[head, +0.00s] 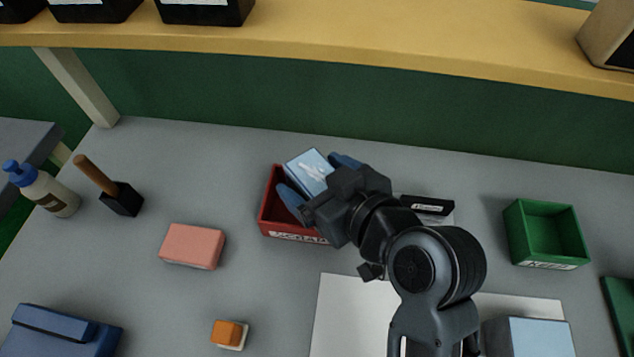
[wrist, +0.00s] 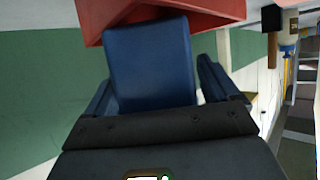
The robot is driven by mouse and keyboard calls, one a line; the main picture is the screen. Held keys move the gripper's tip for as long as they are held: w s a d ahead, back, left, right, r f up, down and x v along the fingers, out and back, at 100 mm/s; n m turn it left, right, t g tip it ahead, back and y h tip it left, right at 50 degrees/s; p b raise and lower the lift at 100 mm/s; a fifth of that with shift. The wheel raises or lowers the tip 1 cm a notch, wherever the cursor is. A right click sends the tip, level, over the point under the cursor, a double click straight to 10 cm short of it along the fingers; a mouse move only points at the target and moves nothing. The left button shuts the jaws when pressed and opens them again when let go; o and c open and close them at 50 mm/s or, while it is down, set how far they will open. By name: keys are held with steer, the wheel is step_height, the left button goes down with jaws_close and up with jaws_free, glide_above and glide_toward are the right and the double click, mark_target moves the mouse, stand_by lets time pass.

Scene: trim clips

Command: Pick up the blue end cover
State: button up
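The blue end cover (head: 306,172) is a blocky piece with a pale, shiny top face in the head view. It is tilted and sits between the two blue fingers of my gripper (head: 318,178), over the red bin (head: 268,217). In the wrist view the cover (wrist: 150,60) looks dark blue and fills the space between the fingers of my gripper (wrist: 160,88), with no clear gap at either side. The red bin (wrist: 205,12) shows just beyond it. My gripper and wrist hide part of the bin, so contact between cover and bin cannot be told.
A pink block (head: 193,246), an orange block (head: 229,333) and a blue case (head: 62,332) lie to the left. A bottle (head: 48,190) and a brush (head: 118,196) stand far left. A green bin (head: 545,235) is at right. A yellow shelf (head: 330,42) overhangs the back.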

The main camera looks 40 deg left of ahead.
mark_target(317, 174)
steer(key=c, duration=1.2)
steer(key=shift+o, duration=0.2)
steer(key=shift+r+p, duration=0.7)
steer(key=shift+r, duration=0.15)
step_height(317, 174, up, 3)
steer(key=shift+r+p, duration=0.1)
steer(key=shift+p, duration=0.9)
steer(key=w+v, duration=0.2)
steer(key=v, duration=1.1)
steer(key=shift+w+d+r+b, duration=0.15)
steer(key=shift+w+r+b, duration=0.05)
steer(key=shift+w+b, duration=0.15)
steer(key=shift+f, duration=0.1)
